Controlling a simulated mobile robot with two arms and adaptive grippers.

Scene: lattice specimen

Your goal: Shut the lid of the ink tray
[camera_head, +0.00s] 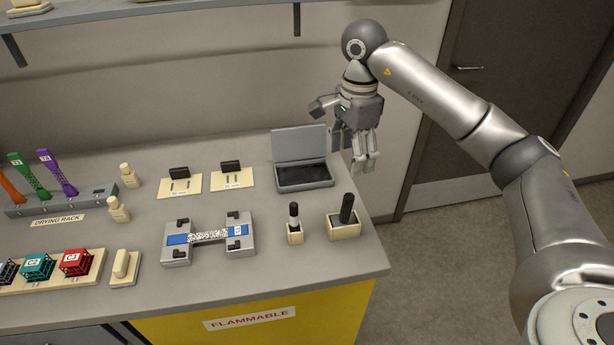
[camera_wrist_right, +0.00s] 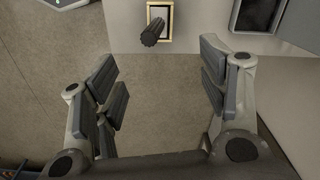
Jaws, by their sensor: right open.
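The ink tray (camera_head: 304,178) is a grey box with a dark inside at the back right of the bench. Its lid (camera_head: 299,144) stands up, tilted back, at the tray's rear edge. Part of the tray also shows at the top right of the right wrist view (camera_wrist_right: 258,14). My right gripper (camera_head: 362,168) is open and empty, to the right of the tray, beyond the bench's right edge. In the right wrist view its fingers (camera_wrist_right: 158,90) are spread with only floor between them. My left gripper is in neither view.
A black roller in a cream holder (camera_head: 344,226) and a dark-topped bottle (camera_head: 294,228) stand in front of the tray. A grey fixture (camera_head: 208,254) holds a patterned specimen. The drying rack (camera_head: 62,203) is at the left. A shelf (camera_head: 150,8) hangs above. Floor is clear right of the bench.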

